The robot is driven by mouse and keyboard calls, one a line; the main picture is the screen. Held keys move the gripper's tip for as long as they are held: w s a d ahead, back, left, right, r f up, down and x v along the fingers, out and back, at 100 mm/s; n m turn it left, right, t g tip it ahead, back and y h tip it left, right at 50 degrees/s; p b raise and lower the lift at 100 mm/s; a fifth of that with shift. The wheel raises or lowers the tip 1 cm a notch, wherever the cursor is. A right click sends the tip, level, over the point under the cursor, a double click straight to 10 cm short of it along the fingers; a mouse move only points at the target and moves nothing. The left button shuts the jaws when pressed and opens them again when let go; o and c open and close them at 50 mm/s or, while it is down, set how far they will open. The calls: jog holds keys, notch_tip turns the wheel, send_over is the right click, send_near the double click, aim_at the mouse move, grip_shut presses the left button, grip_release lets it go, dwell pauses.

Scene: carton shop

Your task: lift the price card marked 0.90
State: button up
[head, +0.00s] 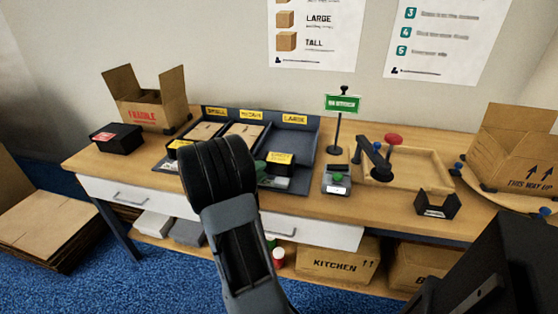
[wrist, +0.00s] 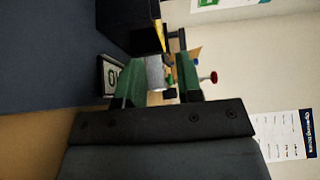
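In the wrist view a small white card with a dark rim (wrist: 109,75) stands at the left, turned sideways. A "0" shows on it; the rest is hidden behind a finger, so I cannot read the full price. My gripper (wrist: 160,72) has its two green fingers well apart, with the card beside the left finger, not between them. The grey shape seen between the fingers looks like something farther off. In the head view my arm covers most of the gripper; a bit of green finger (head: 261,166) shows at the dark tray.
A black box with a yellow label (head: 280,160) stands close by the gripper; a black box also shows in the wrist view (wrist: 125,25). Right of the tray (head: 312,137) are a grey device (head: 336,179), a green sign (head: 342,103) and a wooden tray (head: 425,165).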

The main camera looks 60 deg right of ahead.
aim_at(277, 160)
jog(key=shift+b+x, duration=0.3)
jog(key=shift+x, duration=3.7)
jog(key=shift+s, duration=0.1)
jog(key=shift+c, duration=0.2)
grip_shut()
